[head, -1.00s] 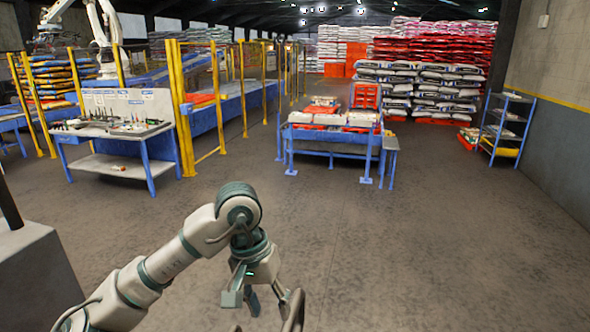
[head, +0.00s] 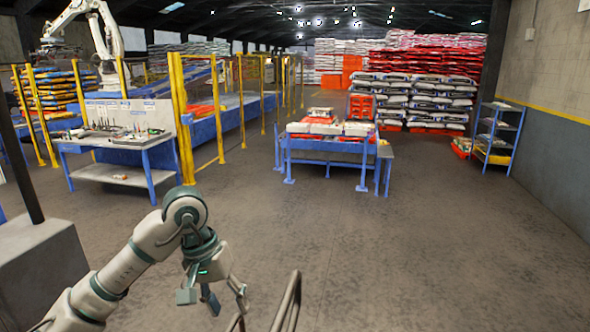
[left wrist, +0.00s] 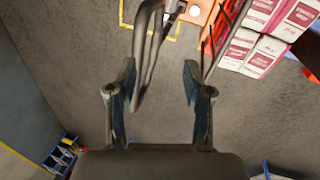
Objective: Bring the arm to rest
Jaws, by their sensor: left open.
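My left arm comes in from the lower left in the head view, bent at the elbow. Its gripper (head: 212,296) hangs down over bare floor, empty. In the left wrist view the two fingers of the left gripper (left wrist: 158,82) stand wide apart with floor between them. A dark curved bar (left wrist: 146,60) passes between or behind the fingers there; I cannot tell its exact depth. My right gripper is in neither view.
A blue table with sacks (head: 325,158) stands ahead. A tool bench (head: 115,172) and yellow fence posts (head: 181,120) are at left. A blue shelf (head: 497,135) stands by the right wall. Dark curved rails (head: 288,302) rise close to the left gripper. The middle floor is clear.

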